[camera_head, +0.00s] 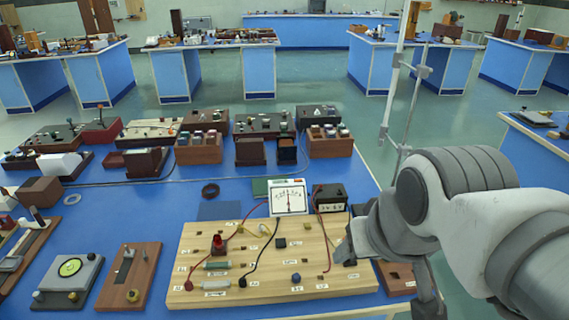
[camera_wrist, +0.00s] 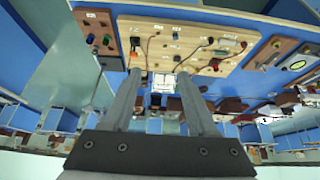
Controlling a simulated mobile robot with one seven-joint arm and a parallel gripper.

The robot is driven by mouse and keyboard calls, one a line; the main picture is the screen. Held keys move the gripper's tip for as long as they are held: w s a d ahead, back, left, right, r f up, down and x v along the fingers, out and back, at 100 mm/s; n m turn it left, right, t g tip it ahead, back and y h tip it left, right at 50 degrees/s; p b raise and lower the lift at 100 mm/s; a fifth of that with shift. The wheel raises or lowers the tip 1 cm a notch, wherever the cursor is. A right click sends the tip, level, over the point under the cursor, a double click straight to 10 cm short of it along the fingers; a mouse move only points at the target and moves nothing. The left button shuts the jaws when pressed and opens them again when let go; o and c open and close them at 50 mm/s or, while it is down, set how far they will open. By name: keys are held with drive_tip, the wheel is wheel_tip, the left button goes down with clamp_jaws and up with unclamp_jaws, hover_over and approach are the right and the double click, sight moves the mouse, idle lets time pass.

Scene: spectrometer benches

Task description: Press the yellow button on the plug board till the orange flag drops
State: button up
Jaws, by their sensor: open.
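The plug board (camera_head: 200,262) is a pale wooden panel on the blue bench, with wires, resistors and a red knob (camera_head: 217,243). A small yellowish part (camera_head: 241,229) sits near its upper middle; I cannot tell whether it is the yellow button. The board also shows upside down in the wrist view (camera_wrist: 228,62). My gripper (camera_wrist: 160,74) is open and empty over the board's edge. In the head view my arm covers the board's right end.
A white-faced meter (camera_head: 288,197) and a dark box (camera_head: 329,197) stand behind the board. A dark-red board (camera_head: 396,277) lies at its right, and two small instrument boards (camera_head: 129,275) at its left. A thin metal stand (camera_head: 407,85) rises behind my arm.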

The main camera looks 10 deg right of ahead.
clamp_jaws()
idle(1.7)
